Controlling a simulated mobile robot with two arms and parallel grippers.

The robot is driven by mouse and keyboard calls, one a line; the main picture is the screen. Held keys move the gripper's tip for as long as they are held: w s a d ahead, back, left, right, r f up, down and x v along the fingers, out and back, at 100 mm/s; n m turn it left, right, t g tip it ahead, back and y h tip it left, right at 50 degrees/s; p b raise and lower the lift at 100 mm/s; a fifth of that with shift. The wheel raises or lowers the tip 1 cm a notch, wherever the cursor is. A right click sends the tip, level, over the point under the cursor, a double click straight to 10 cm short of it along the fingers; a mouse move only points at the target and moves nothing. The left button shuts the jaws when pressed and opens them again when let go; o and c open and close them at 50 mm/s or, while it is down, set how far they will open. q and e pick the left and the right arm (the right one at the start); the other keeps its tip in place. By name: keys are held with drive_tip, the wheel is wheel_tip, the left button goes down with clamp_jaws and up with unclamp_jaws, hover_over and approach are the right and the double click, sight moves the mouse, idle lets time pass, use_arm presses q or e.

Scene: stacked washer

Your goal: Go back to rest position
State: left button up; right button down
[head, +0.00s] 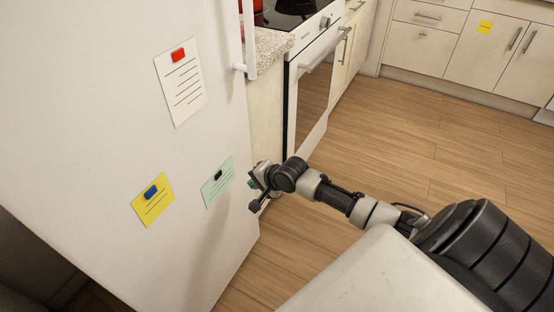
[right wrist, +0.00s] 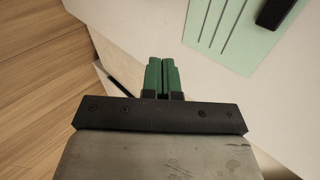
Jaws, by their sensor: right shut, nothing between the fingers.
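My right arm reaches in from the right in the head view. Its gripper (head: 257,184) is beside the right edge of a white fridge-like panel (head: 95,110), near a green note. In the right wrist view the green fingers of my right gripper (right wrist: 162,79) are together with nothing between them. I cannot tell whether the gripper touches the panel. My left gripper does not show in either view.
The panel carries a white note (head: 181,82), a yellow note (head: 153,200) and the green note (head: 217,182). An oven (head: 313,90) and a granite counter (head: 271,48) stand beyond. Open wooden floor (head: 400,140) lies right of the oven.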

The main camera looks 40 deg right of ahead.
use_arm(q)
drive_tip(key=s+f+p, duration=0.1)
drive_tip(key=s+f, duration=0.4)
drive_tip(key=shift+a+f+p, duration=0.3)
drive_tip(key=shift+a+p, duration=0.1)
use_arm(e)
drive_tip(key=v, duration=0.7)
drive_tip(key=shift+d, duration=0.3)
drive_tip(key=s+a+f+n+g+h, duration=0.1)
drive_tip(key=s+a+f+n+g, duration=0.3)
drive_tip(key=s+f, duration=0.75)
drive_tip(key=s+a+f+n+g+h, duration=0.15)
drive_tip(key=s+f+n, duration=0.6)
drive_tip(key=f, duration=0.75)
drive_tip(key=s+a+f+n+g, duration=0.2)
drive_tip(key=s+a+f+n, duration=0.4)
drive_tip(key=s, duration=0.6)
use_arm(q)
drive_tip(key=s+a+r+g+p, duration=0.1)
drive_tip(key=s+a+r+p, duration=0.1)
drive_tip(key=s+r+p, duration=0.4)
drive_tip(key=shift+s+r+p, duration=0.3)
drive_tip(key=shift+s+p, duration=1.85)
drive_tip(key=shift+p, duration=1.65)
use_arm(e)
drive_tip(key=s+d+r, duration=0.1)
drive_tip(key=s+r, duration=0.4)
drive_tip(key=s, duration=0.5)
drive_tip(key=shift+s+r+m, duration=0.25)
drive_tip(key=shift+r+m, duration=0.1)
